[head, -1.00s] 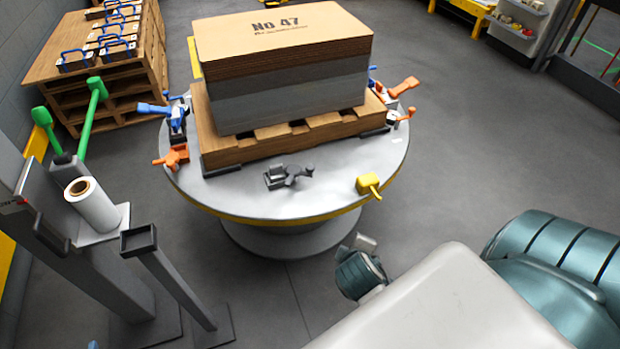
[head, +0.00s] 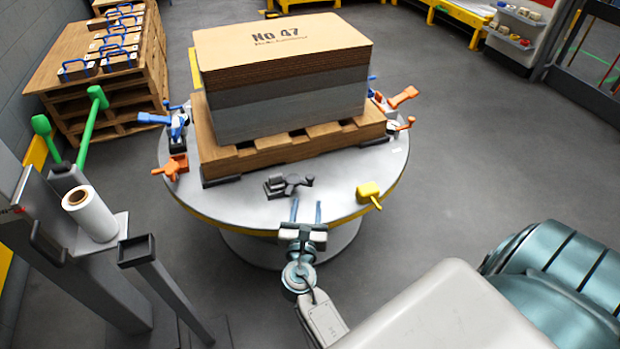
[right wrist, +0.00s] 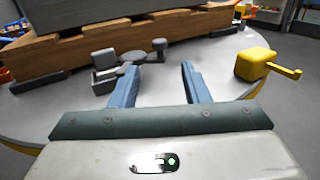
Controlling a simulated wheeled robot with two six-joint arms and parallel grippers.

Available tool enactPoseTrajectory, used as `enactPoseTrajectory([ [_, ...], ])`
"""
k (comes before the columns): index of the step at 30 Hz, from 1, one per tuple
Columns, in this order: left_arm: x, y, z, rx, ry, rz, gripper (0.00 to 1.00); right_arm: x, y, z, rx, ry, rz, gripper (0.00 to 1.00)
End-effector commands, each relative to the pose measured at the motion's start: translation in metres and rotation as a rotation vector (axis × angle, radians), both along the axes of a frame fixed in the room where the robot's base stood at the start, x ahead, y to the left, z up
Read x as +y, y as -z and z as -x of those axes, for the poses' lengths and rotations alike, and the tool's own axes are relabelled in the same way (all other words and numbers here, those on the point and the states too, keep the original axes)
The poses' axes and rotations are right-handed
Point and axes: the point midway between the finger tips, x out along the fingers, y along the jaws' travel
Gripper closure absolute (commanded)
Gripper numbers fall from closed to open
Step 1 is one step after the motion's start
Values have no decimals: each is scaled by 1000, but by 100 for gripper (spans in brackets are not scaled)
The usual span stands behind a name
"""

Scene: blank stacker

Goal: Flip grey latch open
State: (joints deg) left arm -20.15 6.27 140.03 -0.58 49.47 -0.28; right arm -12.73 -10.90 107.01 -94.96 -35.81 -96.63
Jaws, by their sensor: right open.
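The grey latch (head: 288,185) sits on the front part of the round table, close to the wooden pallet. It has a blocky base and an arm lying to the right with a round knob; it also shows in the right wrist view (right wrist: 131,58). My right gripper (head: 306,207) is open and empty, just in front of the latch, its two blue fingers pointing at it. In the right wrist view (right wrist: 157,75) the left fingertip is close to the latch; I cannot tell if they touch. My left gripper is not in view.
A yellow latch (head: 368,193) stands right of the grey one on the round table (head: 230,205). Orange (head: 172,167) and blue (head: 176,127) latches sit at the left. The pallet (head: 290,148) bears a tall board stack (head: 285,105). A post (head: 160,270) stands at front left.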

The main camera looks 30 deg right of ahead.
Motion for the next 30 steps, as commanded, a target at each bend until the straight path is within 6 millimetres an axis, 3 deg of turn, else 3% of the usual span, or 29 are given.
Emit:
enactPoseTrajectory([
  [18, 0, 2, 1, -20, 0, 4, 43, -59, 0, -74, 3, -2, 8, 58],
  [30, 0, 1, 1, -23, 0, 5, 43, -67, 0, -84, 3, -1, 5, 58],
])
